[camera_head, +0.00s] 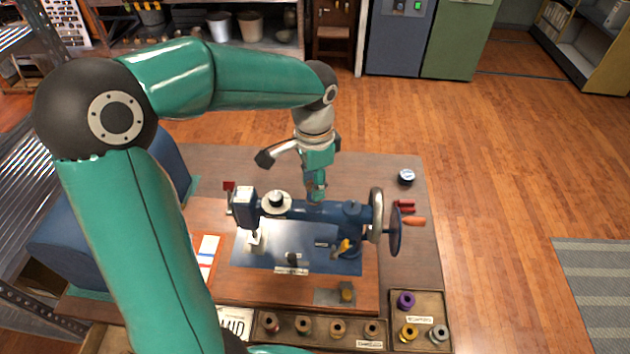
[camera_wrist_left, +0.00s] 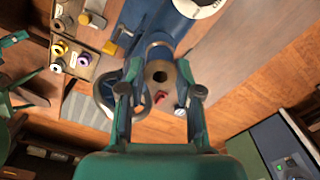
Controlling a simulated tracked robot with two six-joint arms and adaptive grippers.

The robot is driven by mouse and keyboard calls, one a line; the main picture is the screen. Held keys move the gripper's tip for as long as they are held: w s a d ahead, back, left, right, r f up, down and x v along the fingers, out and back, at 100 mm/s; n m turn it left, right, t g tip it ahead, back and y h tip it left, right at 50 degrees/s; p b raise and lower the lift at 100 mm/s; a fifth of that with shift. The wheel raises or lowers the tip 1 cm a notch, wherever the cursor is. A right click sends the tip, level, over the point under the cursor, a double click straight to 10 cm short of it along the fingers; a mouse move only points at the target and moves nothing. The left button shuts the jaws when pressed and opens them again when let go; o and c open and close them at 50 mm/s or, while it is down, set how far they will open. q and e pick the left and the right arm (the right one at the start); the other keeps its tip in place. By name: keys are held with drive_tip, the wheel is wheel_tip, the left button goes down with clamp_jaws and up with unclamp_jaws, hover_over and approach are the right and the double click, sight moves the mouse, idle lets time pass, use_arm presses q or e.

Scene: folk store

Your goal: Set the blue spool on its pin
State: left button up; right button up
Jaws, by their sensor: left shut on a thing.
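My left gripper (camera_head: 316,188) points down over the top of the dark blue sewing machine (camera_head: 325,211), near the middle of its arm. In the left wrist view, the blue spool (camera_wrist_left: 159,76) is between the fingertips of my left gripper (camera_wrist_left: 159,92), its pale end with a dark hole facing the camera. The gripper is shut on it. In the head view the spool is hard to tell from the fingers and the blue machine. The pin cannot be made out; the gripper and spool may hide it. My right gripper is not in view.
The machine's handwheel (camera_head: 395,230) stands at its right end. A tray (camera_head: 446,300) holds purple, yellow and grey spools at the front right, beside a row of several brown spools. A small round gauge (camera_head: 406,177) sits on the table behind. Open floor lies to the right.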

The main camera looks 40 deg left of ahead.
use_arm(q)
drive_tip(key=shift+f, duration=0.1)
drive_tip(key=shift+f+b, duration=0.6)
drive_tip(key=shift+f, duration=0.05)
drive_tip(key=o, duration=1)
wheel_tip(320, 180, up, 12)
idle(0.6)
